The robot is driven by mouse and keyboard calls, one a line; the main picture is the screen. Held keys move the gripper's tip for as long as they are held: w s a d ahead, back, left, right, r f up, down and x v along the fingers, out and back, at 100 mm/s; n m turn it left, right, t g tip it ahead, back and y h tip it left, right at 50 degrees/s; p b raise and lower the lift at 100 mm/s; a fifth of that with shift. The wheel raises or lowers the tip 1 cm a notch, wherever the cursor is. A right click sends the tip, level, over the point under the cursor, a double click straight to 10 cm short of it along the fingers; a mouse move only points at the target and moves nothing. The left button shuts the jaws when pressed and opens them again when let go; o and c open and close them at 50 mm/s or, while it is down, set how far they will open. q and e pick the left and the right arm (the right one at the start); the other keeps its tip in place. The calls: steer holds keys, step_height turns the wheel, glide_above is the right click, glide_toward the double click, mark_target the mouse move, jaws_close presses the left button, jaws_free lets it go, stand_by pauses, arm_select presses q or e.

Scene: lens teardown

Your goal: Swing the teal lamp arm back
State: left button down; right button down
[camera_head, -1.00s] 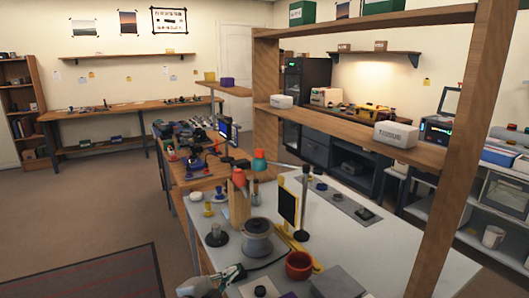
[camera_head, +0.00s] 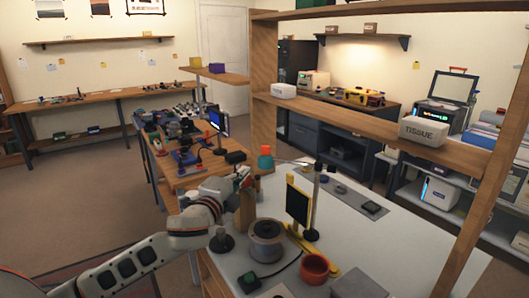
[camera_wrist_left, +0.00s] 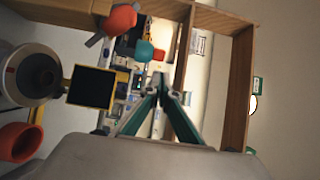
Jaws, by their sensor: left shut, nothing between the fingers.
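The teal lamp head (camera_head: 265,163), with an orange end, hangs above the white bench on a thin lamp arm (camera_head: 290,161) that runs right to a dark upright post (camera_head: 314,185). My left gripper (camera_head: 244,178) is just left of the teal head in the head view; I cannot tell how far apart they are in depth. In the left wrist view, my left fingers (camera_wrist_left: 162,80) are shut and empty, with the teal head (camera_wrist_left: 143,51) beyond their tips. A red-orange lamp head (camera_wrist_left: 119,19) also shows there; my arm probably hides it in the head view. My right gripper is out of view.
On the white bench, a yellow-framed black panel (camera_head: 298,202), a spool (camera_head: 265,240) and a red pot (camera_head: 314,267) stand near the lamp post. A wooden shelf frame (camera_head: 480,190) rises at right. The bench's right part is fairly clear.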

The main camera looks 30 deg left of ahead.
mark_target(264, 150)
arm_select(q)
steer(key=w, duration=0.9)
steer(key=w+a, duration=0.1)
steer(key=w, duration=0.4)
steer(key=shift+a+p, duration=0.1)
steer(key=shift+p, duration=0.2)
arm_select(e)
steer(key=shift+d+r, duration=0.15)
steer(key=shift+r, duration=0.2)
